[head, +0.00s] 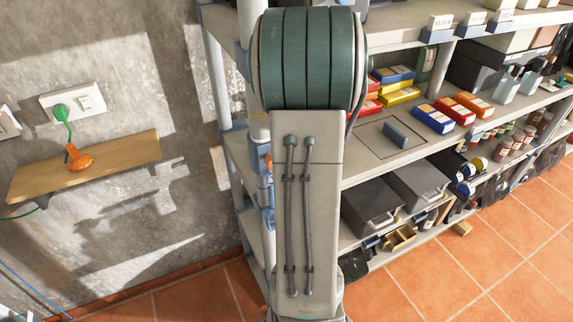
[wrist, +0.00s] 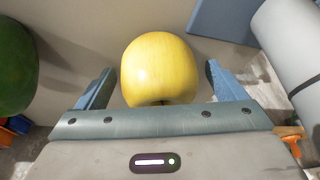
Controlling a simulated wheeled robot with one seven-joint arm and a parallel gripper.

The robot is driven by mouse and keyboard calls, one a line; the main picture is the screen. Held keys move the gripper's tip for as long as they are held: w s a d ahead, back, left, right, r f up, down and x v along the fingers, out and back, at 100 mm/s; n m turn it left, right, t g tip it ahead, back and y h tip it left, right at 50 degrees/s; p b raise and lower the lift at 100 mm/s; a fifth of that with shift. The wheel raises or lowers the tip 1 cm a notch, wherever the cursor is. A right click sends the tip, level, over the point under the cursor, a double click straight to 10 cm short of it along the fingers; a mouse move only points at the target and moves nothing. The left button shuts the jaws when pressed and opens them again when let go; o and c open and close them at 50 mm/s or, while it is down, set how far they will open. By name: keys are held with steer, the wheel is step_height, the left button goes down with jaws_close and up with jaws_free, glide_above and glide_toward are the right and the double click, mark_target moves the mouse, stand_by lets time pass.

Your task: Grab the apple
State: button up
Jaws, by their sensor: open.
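A yellow apple (wrist: 160,66) shows in the wrist view, resting on a pale surface. My gripper (wrist: 160,72) is open, with one blue-grey finger to the left of the apple and one to the right. The apple lies between the fingers, with visible gaps on both sides. Its near edge is partly hidden by the gripper body. In the head view my arm fills the middle, and neither the apple nor my gripper can be made out.
A dark green rounded object (wrist: 15,68) lies left of my gripper. A flat blue item (wrist: 226,20) and a grey cylinder (wrist: 292,45) are at the right. The head view shows stocked shelves (head: 372,160) and a wooden wall shelf (head: 120,155).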

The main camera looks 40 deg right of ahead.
steer(key=c, duration=1.2)
steer(key=shift+o, duration=0.2)
steer(key=shift+r, duration=0.1)
